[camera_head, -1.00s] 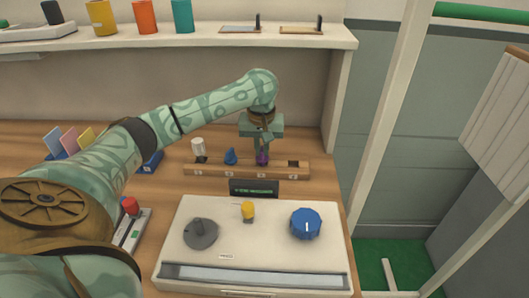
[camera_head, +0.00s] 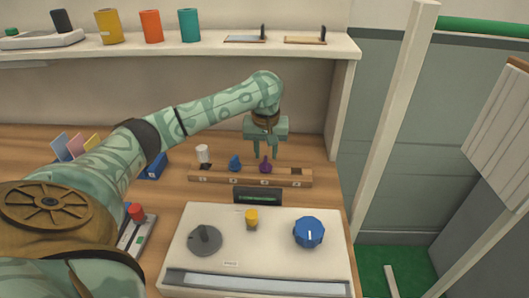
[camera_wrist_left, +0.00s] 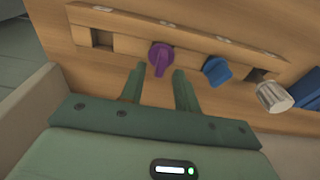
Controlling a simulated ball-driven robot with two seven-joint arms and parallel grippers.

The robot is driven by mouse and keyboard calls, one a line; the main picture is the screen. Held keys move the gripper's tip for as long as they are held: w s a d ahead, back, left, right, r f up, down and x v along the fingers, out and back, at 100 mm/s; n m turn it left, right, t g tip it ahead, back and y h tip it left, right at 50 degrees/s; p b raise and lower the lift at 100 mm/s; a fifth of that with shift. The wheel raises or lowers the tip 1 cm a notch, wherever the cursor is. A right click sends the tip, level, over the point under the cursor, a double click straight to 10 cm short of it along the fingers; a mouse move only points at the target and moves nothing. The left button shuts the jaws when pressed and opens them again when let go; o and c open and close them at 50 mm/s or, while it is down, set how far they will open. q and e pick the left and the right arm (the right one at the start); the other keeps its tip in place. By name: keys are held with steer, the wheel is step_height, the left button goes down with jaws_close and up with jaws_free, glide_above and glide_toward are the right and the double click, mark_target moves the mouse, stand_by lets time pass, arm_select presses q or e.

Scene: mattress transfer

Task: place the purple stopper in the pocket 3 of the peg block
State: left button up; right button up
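The purple stopper (camera_head: 266,167) stands upright in the third pocket from the left of the wooden peg block (camera_head: 282,180). It also shows in the left wrist view (camera_wrist_left: 161,57), at the top centre. My left gripper (camera_head: 265,154) is just above the stopper, pointing down. In the left wrist view its two fingers (camera_wrist_left: 160,80) are apart with nothing held between them. The stopper's lower part is hidden inside the block. My right gripper is not in view.
A blue stopper (camera_head: 235,163) stands in the second pocket and a white one (camera_head: 204,154) at the first. The fourth pocket (camera_head: 296,171) is empty. A small dark display (camera_head: 257,195) and a white panel with knobs (camera_head: 275,255) lie in front. A shelf (camera_head: 200,52) runs behind.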

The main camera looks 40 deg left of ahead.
mark_target(265, 162)
arm_select(q)
step_height(265, 162, up, 10)
steer(key=s+p, duration=0.1)
steer(key=p, duration=0.4)
steer(key=shift+d+f, duration=0.25)
steer(key=shift+d, duration=0.15)
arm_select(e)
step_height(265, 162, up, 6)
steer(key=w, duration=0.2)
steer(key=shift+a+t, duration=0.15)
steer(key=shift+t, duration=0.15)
arm_select(q)
steer(key=shift+r, duration=0.1)
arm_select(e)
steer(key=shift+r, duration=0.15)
